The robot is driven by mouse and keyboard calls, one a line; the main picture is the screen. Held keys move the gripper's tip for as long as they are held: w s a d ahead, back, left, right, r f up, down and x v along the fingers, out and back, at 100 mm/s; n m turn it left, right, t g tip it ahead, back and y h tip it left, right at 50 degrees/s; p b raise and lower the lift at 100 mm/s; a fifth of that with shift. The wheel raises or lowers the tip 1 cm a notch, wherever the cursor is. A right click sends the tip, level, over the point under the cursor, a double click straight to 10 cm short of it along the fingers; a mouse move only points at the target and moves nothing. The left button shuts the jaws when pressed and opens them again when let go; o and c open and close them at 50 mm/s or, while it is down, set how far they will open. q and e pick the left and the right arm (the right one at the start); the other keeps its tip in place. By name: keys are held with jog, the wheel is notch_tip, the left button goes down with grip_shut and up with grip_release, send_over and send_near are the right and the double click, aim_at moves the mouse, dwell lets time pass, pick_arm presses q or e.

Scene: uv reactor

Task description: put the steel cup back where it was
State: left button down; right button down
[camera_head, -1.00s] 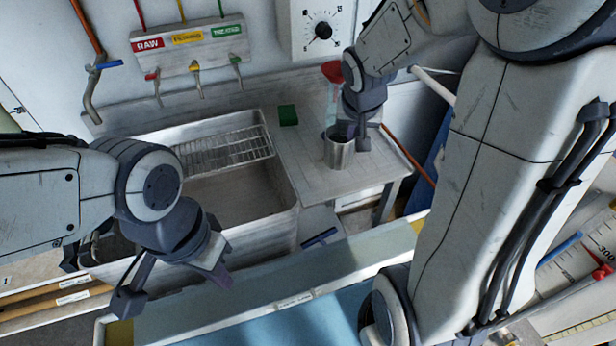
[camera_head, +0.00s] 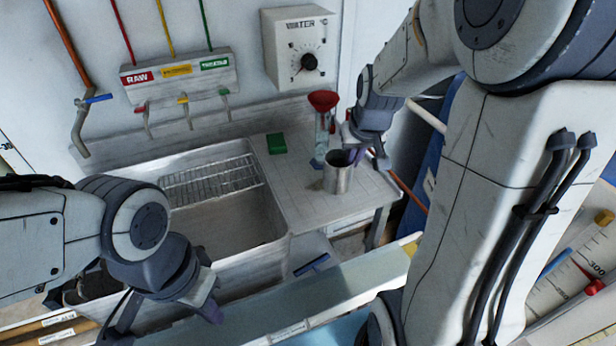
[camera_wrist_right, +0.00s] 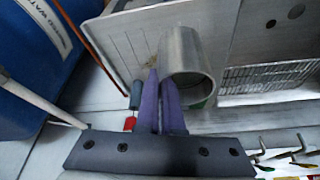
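The steel cup (camera_head: 338,178) is upright over the right part of the steel counter (camera_head: 310,208). I cannot tell whether its base touches the counter. My right gripper (camera_head: 356,155) is at its rim with the fingers close together on the cup wall. In the right wrist view the purple fingers (camera_wrist_right: 164,100) are at the left edge of the mouth of the cup (camera_wrist_right: 190,50), one apparently inside it. My left gripper (camera_head: 166,318) is open and empty in front of the sink, its fingers far apart.
A red-topped glass funnel piece (camera_head: 323,101) stands just behind the cup. A green block (camera_head: 276,143) lies on the counter. The sink (camera_head: 225,222) with a wire rack (camera_head: 210,180) is to the left. Labelled taps (camera_head: 178,72) and a water dial (camera_head: 309,63) are on the wall.

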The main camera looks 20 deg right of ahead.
jog(key=shift+w+a+f, duration=0.95)
jog(key=shift+w+f, duration=0.15)
jog(key=shift+f, duration=0.45)
jog(key=shift+w+a+f, duration=0.95)
jog(key=shift+w+f, duration=0.15)
jog(key=shift+f, duration=0.4)
jog(key=shift+w+a+f, duration=0.95)
jog(key=shift+w+f, duration=0.15)
jog(key=shift+f, duration=0.45)
jog(key=shift+f, duration=0.15)
jog(key=c, duration=1.1)
grip_release()
jog(key=shift+o, duration=0.2)
